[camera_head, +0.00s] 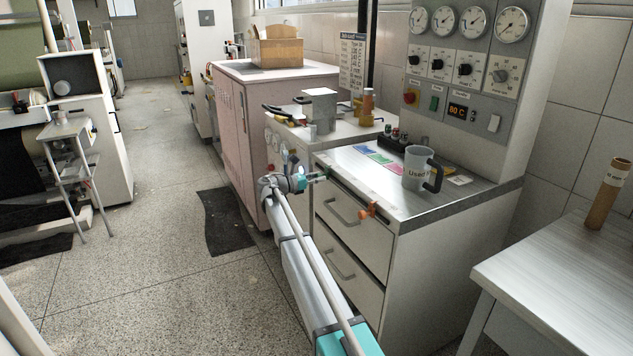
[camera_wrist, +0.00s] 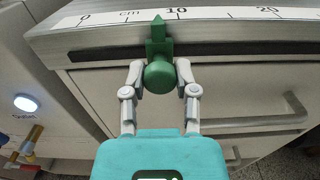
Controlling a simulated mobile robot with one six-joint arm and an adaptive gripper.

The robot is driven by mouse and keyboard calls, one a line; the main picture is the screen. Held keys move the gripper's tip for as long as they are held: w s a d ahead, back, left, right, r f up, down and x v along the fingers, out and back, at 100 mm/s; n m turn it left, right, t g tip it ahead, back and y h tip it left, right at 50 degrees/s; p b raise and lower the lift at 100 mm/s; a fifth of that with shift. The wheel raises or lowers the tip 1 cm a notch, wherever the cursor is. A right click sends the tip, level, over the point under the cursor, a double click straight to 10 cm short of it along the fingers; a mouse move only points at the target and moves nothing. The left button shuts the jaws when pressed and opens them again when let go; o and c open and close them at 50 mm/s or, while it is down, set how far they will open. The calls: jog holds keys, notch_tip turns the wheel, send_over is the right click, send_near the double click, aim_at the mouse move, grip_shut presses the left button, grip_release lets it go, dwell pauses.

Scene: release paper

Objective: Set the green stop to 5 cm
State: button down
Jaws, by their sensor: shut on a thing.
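The green stop (camera_wrist: 158,45) sits on the front edge of the counter below a white cm scale (camera_wrist: 220,14). Its pointer stands between the 0 and 10 marks, a little left of 10, at roughly 8 cm. My gripper (camera_wrist: 160,76) is shut on the stop's round green knob, one finger on each side. In the head view the stop (camera_head: 320,177) shows small at the counter's front edge, with my gripper (camera_head: 304,183) at it from the left; the finger contact is too small to tell there.
An orange clamp-like piece (camera_head: 368,210) is on the same edge, nearer the head camera. A grey mug (camera_head: 416,168) and coloured cards (camera_head: 380,158) lie on the countertop. Drawers with handles (camera_head: 342,212) are below the edge. The floor to the left is open.

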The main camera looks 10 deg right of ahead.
jog(key=w, duration=0.2)
jog(key=shift+w+a, duration=0.35)
jog(key=shift+c, duration=1.8)
grip_release()
jog(key=shift+a, duration=0.1)
jog(key=v, duration=1.1)
jog(key=shift+s+a, duration=0.2)
jog(key=shift+a, duration=0.15)
